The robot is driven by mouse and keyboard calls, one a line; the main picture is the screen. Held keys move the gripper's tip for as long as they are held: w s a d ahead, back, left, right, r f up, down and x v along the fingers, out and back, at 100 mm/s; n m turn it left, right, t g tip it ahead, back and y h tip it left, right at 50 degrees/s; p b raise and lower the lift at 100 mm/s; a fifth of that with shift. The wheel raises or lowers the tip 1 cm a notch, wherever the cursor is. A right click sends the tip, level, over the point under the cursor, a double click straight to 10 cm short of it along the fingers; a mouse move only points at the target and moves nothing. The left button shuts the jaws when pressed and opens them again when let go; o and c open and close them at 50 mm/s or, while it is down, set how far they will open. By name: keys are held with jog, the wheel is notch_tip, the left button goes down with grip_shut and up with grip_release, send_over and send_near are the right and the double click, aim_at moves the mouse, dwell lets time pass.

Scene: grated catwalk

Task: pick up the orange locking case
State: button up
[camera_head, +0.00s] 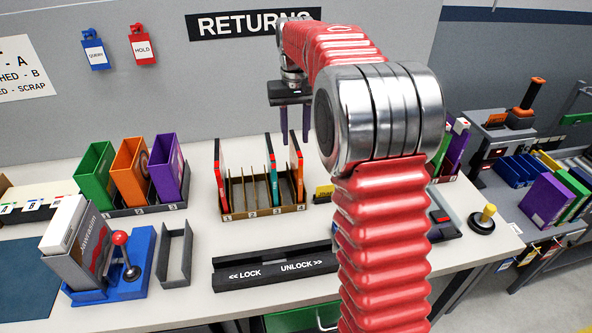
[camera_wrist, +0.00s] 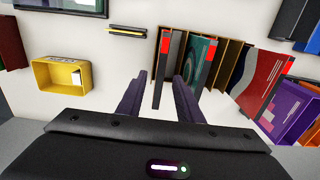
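An orange case with a dark top edge (camera_head: 297,172) stands upright in the rightmost slot, 4, of a brown slotted rack (camera_head: 263,211). In the wrist view it seems to be the narrow grey-and-red edged case (camera_wrist: 166,60). A second, wider orange case (camera_head: 130,172) stands between a green and a purple one in a dark rack at left; I cannot tell which has a lock. My gripper (camera_head: 294,125) points down above slot 4, fingers apart and empty. In the wrist view the fingers (camera_wrist: 160,95) appear either side of the slot 4 case, apparently above it.
A teal case (camera_head: 274,172) stands in slot 3 and a red-and-black edged case (camera_head: 220,172) in slot 1. A black LOCK/UNLOCK channel (camera_head: 275,268) lies in front. A blue lever fixture (camera_head: 115,270) holds a grey case. A yellow box (camera_wrist: 62,75) stands at wrist-view left.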

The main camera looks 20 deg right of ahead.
aim_at(296, 156)
jog(key=shift+f, duration=1.15)
jog(key=shift+f, duration=0.1)
jog(key=shift+s+f, duration=0.2)
jog(key=shift+f, duration=2.3)
jog(key=shift+c, duration=0.4)
grip_shut()
